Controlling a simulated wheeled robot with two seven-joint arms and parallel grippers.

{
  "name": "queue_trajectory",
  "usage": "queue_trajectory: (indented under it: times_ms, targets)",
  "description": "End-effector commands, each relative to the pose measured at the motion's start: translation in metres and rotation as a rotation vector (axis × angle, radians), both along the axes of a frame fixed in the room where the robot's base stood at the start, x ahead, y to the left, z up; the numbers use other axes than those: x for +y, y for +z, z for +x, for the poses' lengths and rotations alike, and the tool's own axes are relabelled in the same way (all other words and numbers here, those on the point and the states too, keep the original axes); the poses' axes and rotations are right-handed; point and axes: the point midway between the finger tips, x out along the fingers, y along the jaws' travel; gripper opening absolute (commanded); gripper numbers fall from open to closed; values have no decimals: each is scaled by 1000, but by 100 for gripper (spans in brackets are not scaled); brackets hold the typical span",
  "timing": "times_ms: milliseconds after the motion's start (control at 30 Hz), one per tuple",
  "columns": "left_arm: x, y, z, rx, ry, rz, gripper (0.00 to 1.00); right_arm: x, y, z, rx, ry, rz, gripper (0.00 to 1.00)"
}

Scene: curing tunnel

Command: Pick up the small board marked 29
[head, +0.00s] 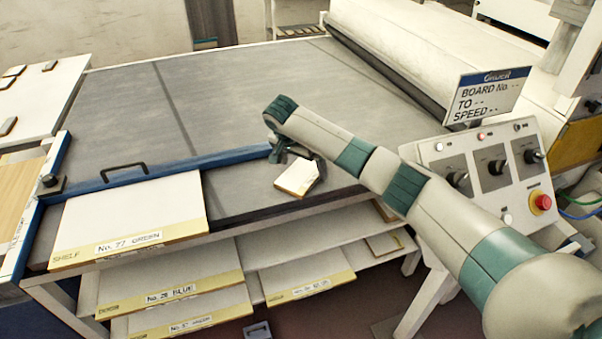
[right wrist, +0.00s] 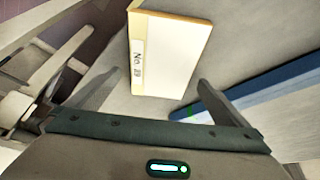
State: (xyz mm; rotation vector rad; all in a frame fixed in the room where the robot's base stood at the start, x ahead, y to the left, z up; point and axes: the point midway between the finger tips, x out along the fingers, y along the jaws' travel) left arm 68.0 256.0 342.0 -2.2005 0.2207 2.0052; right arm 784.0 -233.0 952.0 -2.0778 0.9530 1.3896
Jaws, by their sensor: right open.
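The small board (head: 297,179) is white with a yellowish edge and lies on the grey table near its front edge. In the right wrist view the small board (right wrist: 172,55) shows a label reading "No. 29". My right gripper (head: 283,154) is at the board's far side in the head view, and its far parts are partly hidden by the arm. In the right wrist view my right gripper (right wrist: 158,82) is open, with the board ahead of and between its fingers. Nothing is held. I cannot tell the height of the fingers above the table. My left gripper is not in view.
A larger board marked No. 27 (head: 130,217) lies at the front left. Lower shelves hold several other boards, one marked No. 28 (head: 170,284). A blue rail (head: 225,160) with a black handle (head: 124,172) crosses the table. A control panel (head: 480,165) stands right.

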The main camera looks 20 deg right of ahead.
Motion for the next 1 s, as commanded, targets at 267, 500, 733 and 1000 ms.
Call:
queue_trajectory:
  times_ms: [267,500,733,1000]
  targets:
    - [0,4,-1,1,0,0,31,-3,-14,4,-1,3,1,100]
    - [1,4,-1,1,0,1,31,-3,-14,3,-1,3,1,100]
    - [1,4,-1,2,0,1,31,-3,-14,4,-1,3,1,78]
    - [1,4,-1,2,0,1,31,-3,-14,4,-1,3,0,53]
